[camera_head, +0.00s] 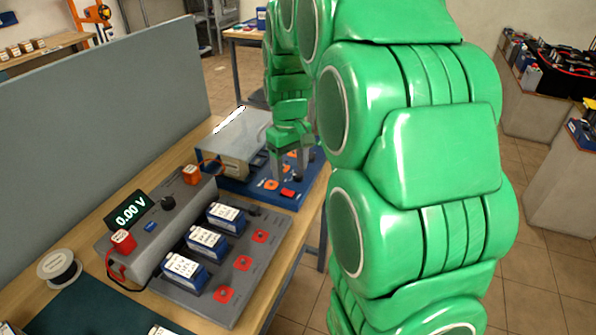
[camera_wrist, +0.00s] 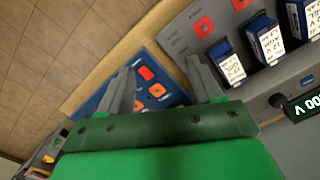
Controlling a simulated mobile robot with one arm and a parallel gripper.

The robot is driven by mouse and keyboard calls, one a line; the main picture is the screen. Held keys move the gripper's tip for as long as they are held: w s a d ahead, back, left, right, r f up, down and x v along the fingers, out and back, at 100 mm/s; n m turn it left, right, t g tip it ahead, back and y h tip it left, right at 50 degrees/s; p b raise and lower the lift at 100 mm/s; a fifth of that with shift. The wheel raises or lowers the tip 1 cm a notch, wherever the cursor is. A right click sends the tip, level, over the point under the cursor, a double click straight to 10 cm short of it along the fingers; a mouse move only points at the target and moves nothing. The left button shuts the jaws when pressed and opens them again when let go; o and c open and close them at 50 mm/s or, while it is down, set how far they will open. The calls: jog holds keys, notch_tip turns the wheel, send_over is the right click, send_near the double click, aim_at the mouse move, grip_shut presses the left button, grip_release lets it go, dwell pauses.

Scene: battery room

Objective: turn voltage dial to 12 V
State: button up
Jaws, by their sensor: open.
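A digital display (camera_head: 130,210) on the grey console reads 0.00 V. A black knob (camera_head: 168,203) stands on the console beside it. The display also shows at the right edge of the wrist view (camera_wrist: 304,104), with the knob (camera_wrist: 277,100) next to it. Another dark knob (camera_head: 296,177) is on the blue panel (camera_head: 255,187); no label tells which knob sets voltage. My gripper (camera_head: 290,160) is open and empty above the blue panel. In the wrist view its fingers (camera_wrist: 160,76) spread over that panel, partly hiding it.
Several blue-and-white batteries (camera_head: 206,243) stand on the grey board with red squares (camera_head: 240,263). A grey partition (camera_head: 95,120) borders the bench at left. A wire spool (camera_head: 59,268) lies at front left.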

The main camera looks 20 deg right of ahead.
jog(key=n, duration=0.1)
send_over(298, 174)
jog(key=shift+t, duration=0.3)
notch_tip(298, 174, down, 8)
jog(key=shift+r, duration=0.15)
jog(key=shift+n, duration=0.3)
jog(key=shift+f, duration=3.85)
jog(key=c, duration=1.1)
